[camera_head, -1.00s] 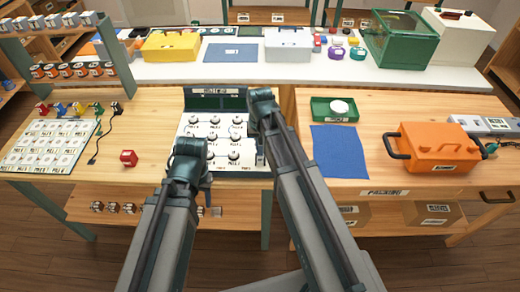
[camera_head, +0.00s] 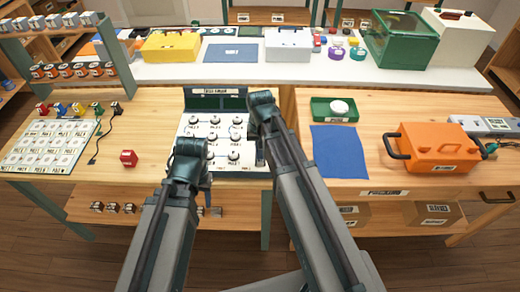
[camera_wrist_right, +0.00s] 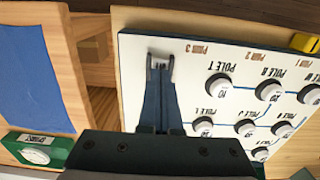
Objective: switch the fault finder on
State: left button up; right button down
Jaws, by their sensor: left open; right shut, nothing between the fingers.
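The fault finder (camera_head: 216,140) is a white panel with rows of black-and-white knobs and a dark green upright board behind it. It sits on the wooden bench in the middle of the head view. In the right wrist view its panel (camera_wrist_right: 200,60) shows knobs labelled POLE. My right gripper (camera_wrist_right: 160,66) is shut and empty, its fingertips over the panel near the PAIR 3 print. They cover what lies under them, so I cannot tell whether they touch a switch. My left gripper (camera_head: 207,182) is at the panel's front left, mostly hidden by its own arm; it is open.
A green tray (camera_head: 334,111), a blue mat (camera_head: 340,151) and an orange case (camera_head: 436,147) are to the right.

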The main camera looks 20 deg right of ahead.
jog(key=shift+r, duration=0.1)
dwell(0.3)
notch_tip(320, 180, up, 14)
jog(key=s+p, duration=0.2)
jog(key=p, duration=1.2)
jog(key=shift+s+a, duration=0.35)
jog(key=shift+a, duration=0.05)
jog(key=shift+f, duration=0.2)
jog(key=s+a+f+n+h+b, duration=0.1)
jog(key=s+a+f+n+b, duration=0.2)
jog(key=s+a+n, duration=0.4)
jog(key=s+a, duration=0.2)
jog(key=s, duration=0.1)
jog(key=shift+s+a, duration=0.2)
jog(key=shift+a, duration=0.1)
jog(key=c, duration=0.8)
grip_release()
jog(key=shift+r, duration=0.1)
jog(key=shift+a, duration=0.2)
